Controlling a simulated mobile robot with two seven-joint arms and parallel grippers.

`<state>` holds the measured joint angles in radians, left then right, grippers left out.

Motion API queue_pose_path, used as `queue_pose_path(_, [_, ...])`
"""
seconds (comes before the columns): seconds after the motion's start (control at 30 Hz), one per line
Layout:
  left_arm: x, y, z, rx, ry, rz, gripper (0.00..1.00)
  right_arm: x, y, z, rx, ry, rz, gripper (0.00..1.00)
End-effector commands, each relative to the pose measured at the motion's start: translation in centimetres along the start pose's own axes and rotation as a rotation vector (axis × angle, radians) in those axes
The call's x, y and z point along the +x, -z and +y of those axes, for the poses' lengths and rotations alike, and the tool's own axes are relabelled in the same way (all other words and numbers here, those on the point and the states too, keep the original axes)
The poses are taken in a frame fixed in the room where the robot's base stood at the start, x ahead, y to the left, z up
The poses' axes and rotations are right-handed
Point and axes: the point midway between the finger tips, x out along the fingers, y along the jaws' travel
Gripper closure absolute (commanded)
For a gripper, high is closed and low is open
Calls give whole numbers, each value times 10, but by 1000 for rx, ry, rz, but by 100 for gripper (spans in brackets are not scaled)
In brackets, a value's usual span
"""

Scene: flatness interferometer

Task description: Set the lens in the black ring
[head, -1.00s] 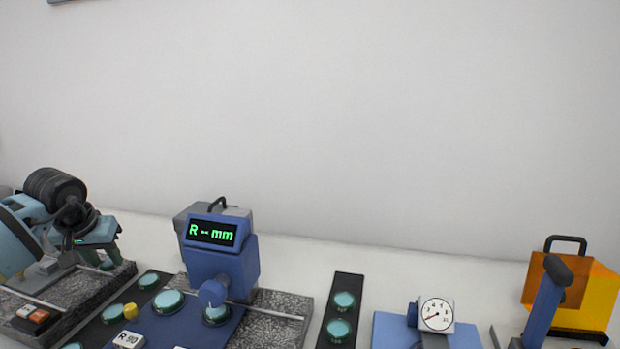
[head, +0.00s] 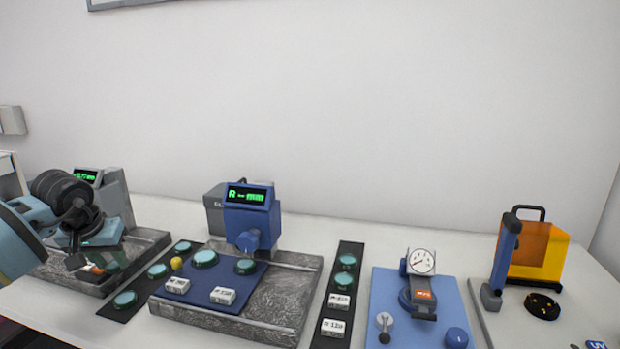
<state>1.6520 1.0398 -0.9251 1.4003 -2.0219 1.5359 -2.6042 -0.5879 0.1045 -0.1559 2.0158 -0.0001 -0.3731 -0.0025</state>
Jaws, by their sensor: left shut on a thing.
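My left gripper (head: 92,256) is at the far left, over the left granite plate and in front of the grey instrument with a green display. It is shut on what looks like a green lens (head: 113,262), partly hidden by the gripper. A black ring (head: 542,306) lies on the grey plate at the right, in front of the orange box, far from my left gripper. Small amber spots show inside it. My right gripper is out of view.
Several green lenses (head: 205,259) sit on the blue plate and dark strips. A blue display instrument (head: 248,215) stands on granite. A dial gauge (head: 421,262) stands on a light-blue plate. A blue post (head: 503,255) and orange box (head: 537,252) rise near the ring.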

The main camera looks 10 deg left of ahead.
Motion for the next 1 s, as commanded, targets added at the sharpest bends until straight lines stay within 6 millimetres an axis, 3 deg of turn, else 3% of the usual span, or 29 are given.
queue_pose_path(0.27, [-25, -31, 68, 74, -8, 4, 91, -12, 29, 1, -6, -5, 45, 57])
queue_pose_path(0.47, [-53, -81, 131, 144, -30, 7, 91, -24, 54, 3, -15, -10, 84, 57])
queue_pose_path(0.6, [-78, -126, 169, 192, -54, 11, 91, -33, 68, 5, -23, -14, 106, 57])
queue_pose_path(0.8, [-111, -187, 203, 245, -93, 13, 91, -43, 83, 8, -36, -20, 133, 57])
queue_pose_path(1.0, [-127, -222, 216, 270, -115, 10, 91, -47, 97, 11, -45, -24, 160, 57])
